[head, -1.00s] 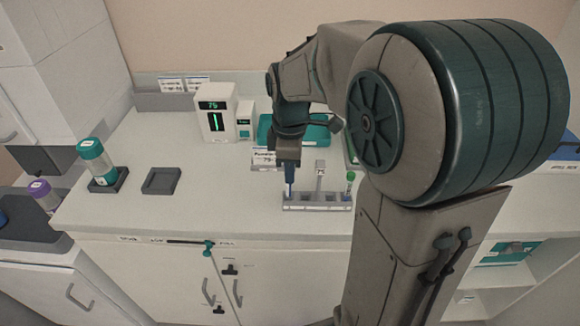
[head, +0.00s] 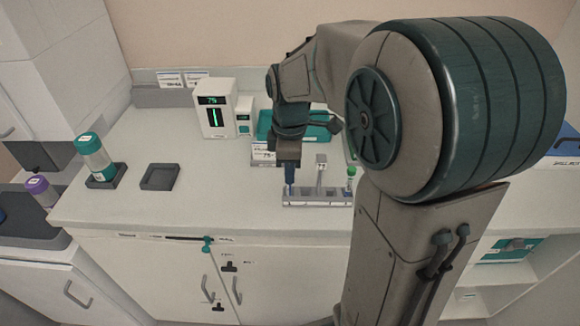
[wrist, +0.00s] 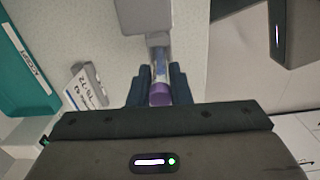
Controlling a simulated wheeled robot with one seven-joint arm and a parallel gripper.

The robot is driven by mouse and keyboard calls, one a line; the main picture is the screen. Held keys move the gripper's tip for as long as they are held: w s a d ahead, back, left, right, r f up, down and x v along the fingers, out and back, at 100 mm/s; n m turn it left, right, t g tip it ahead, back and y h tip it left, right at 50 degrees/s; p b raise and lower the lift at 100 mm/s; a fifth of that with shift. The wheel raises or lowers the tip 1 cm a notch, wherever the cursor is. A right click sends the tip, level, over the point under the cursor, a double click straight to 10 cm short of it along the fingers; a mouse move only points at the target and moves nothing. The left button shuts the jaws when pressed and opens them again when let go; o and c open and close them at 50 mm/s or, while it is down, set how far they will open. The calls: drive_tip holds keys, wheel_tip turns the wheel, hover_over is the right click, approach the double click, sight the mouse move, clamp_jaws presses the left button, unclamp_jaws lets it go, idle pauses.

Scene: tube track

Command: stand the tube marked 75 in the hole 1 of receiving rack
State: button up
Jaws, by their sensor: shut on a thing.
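My gripper (head: 288,183) is shut on a slim tube and sits over the left end of a grey rack (head: 333,204). In the wrist view the tube (wrist: 159,62) runs between the fingers, with its purple cap (wrist: 159,96) toward the camera. In the head view only a short blue part of the tube shows below the fingers, close to the rack. I cannot tell whether its lower end is in a hole, and no number on it is readable. The rack carries an upright marker (head: 321,160) and a green-capped tube (head: 350,182) at its right end.
Behind the rack are a label card (head: 263,147) and a teal tray (head: 318,131). A device (head: 214,117) displaying 75 stands at the back left. A teal-capped jar (head: 94,158) and an empty dark holder (head: 159,177) are further left. The counter between holder and rack is clear.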

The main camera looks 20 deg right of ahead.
drive_tip(key=shift+f, duration=0.15)
drive_tip(key=o, duration=0.8)
wheel_tip(320, 180, up, 14)
drive_tip(key=shift+f, duration=0.1)
idle(0.4)
idle(0.5)
